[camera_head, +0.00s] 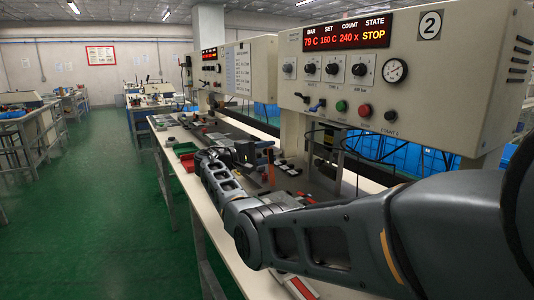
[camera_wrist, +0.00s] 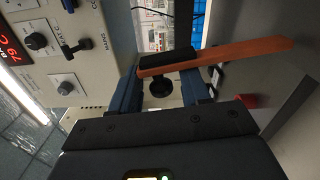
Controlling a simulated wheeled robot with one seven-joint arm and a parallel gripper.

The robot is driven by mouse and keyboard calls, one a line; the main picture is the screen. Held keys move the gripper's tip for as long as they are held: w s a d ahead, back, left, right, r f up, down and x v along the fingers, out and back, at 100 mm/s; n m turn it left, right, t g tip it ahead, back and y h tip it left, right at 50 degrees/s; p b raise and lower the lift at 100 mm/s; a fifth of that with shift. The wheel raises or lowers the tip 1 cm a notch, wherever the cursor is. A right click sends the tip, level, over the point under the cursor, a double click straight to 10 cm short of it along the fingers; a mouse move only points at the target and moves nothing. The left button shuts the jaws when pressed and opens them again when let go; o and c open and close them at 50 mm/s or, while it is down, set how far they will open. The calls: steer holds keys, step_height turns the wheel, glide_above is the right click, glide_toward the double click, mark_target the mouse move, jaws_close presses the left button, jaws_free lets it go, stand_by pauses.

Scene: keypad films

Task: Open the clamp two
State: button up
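A flat orange bar (camera_wrist: 240,51) crosses beyond my fingertips in the wrist view, with a black block (camera_wrist: 168,61) and a round black knob (camera_wrist: 161,88) at its left end. It looks like part of the clamp, but I cannot tell which part. My gripper (camera_wrist: 160,88) is open. Its two blue fingers stand apart on either side of the knob, with gaps visible between; contact with the bar is unclear.
The control box (camera_head: 430,75) of station 2 overhangs the bench, its display reading STOP. It also shows close at the left in the wrist view (camera_wrist: 55,85). A red tray (camera_head: 186,150) lies on the white bench (camera_head: 215,213). The green aisle at left is clear.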

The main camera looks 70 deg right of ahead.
steer(key=b+v, duration=0.1)
steer(key=v, duration=0.5)
steer(key=shift+w+a, duration=0.6)
steer(key=shift+a, duration=0.1)
